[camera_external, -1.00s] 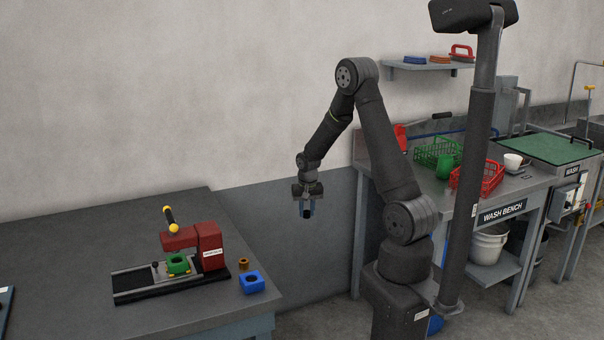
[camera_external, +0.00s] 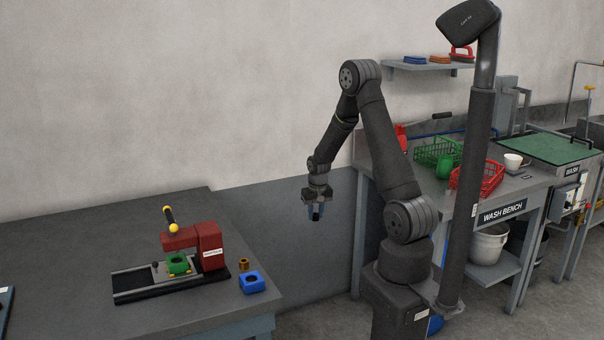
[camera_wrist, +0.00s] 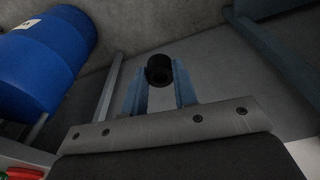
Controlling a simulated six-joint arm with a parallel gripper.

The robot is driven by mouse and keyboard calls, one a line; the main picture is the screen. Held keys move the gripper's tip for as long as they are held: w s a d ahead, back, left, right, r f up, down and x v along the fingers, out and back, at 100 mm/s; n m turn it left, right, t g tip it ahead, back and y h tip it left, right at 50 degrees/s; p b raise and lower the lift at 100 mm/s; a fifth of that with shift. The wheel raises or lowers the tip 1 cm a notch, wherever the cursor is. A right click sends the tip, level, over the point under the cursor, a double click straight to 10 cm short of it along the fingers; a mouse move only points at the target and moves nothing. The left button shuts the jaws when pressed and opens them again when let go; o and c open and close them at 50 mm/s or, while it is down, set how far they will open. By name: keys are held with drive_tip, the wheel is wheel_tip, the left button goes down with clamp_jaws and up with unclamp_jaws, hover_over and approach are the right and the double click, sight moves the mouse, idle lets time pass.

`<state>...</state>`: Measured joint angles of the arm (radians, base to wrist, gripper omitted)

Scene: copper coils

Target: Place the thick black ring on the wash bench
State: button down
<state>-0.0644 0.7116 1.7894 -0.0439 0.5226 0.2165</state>
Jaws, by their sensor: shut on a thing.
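My gripper (camera_external: 317,211) hangs in the air between the left workbench and the wash bench. In the wrist view my gripper (camera_wrist: 160,82) is shut on the thick black ring (camera_wrist: 159,68), which sits at the tips of the two blue fingers. In the external view the ring (camera_external: 315,216) is a small dark shape between the fingers. The wash bench (camera_external: 519,182) stands to the right behind my arm, with a "WASH BENCH" label on its front. My arm hides part of its left side.
A green basket (camera_external: 434,150), a green mug (camera_external: 445,166), a red basket (camera_external: 490,178) and a white cup (camera_external: 513,161) stand on the wash bench. The left bench (camera_external: 60,255) holds a red press (camera_external: 210,243) and a blue block (camera_external: 252,283). In the wrist view a blue drum (camera_wrist: 45,60) lies left.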

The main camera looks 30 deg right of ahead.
drive_tip(key=s+a+r+m, duration=0.2)
drive_tip(key=a+r+m, duration=0.2)
drive_tip(key=a, duration=0.4)
drive_tip(key=s+a+r+m, duration=0.3)
drive_tip(key=a+r+m, duration=0.2)
drive_tip(key=a+r, duration=0.2)
drive_tip(key=s+a+r+m+g+h, duration=0.1)
drive_tip(key=s+a+r+m, duration=0.2)
drive_tip(key=a, duration=0.8)
wheel_tip(320, 180, up, 3)
drive_tip(key=shift+a+f+m, duration=0.1)
drive_tip(key=shift+a+m, duration=0.1)
drive_tip(key=shift+m, duration=1)
hover_over(229, 242)
drive_tip(key=f, duration=0.7)
drive_tip(key=shift+s+a, duration=0.15)
drive_tip(key=shift+a, duration=0.05)
drive_tip(key=shift+f, duration=1.8)
drive_tip(key=shift+f, duration=0.15)
drive_tip(key=c, duration=1.1)
unclamp_jaws()
drive_tip(key=shift+c, duration=0.2)
